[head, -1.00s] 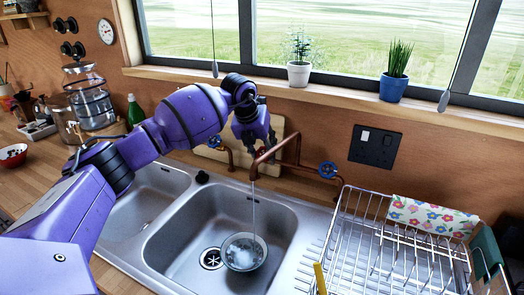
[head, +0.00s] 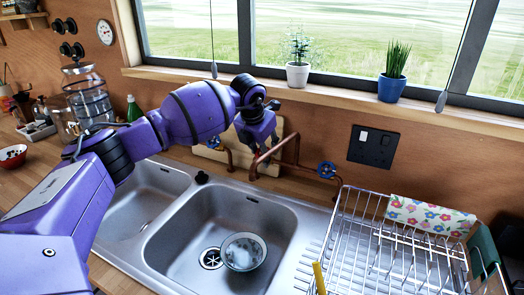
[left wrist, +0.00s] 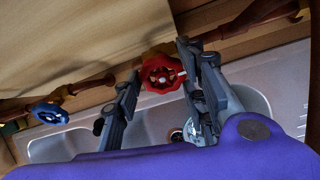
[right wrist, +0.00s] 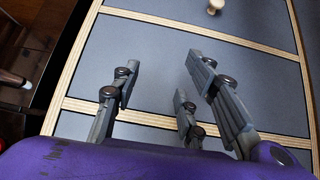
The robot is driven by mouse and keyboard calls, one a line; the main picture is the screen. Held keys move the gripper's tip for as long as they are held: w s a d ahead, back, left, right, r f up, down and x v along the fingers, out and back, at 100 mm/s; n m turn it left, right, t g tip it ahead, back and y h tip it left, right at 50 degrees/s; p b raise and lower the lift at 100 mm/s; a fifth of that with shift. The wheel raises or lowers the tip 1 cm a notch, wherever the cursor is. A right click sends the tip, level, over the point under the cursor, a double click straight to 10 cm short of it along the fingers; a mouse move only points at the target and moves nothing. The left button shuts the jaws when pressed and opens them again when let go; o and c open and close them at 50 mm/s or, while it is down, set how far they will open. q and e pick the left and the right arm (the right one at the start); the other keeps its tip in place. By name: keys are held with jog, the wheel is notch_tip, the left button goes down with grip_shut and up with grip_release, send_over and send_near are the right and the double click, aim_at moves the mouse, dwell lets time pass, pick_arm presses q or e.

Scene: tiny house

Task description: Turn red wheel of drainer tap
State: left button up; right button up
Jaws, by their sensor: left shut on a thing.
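The red wheel (left wrist: 163,74) of the tap sits between the two fingers of my left gripper (left wrist: 160,68) in the left wrist view, and the gripper is shut on it. In the head view my left gripper (head: 261,143) reaches down behind the copper tap pipe (head: 292,150) and hides the red wheel. No water stream shows below the spout. My right gripper (right wrist: 160,80) is open and empty in the right wrist view, in front of grey drawer fronts.
Blue wheels flank the tap, one at left (head: 215,142) and one at right (head: 326,170). A bowl (head: 243,251) sits in the sink basin (head: 190,232). A wire dish rack (head: 385,240) stands at right. A wooden board (head: 209,154) leans behind the tap.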

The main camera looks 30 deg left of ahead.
pick_arm(q)
jog(key=shift+a+r, duration=0.15)
jog(key=shift+a, duration=0.05)
jog(key=shift+c, duration=0.2)
jog(key=o, duration=1.1)
jog(key=shift+d, duration=0.1)
jog(key=v, duration=1.2)
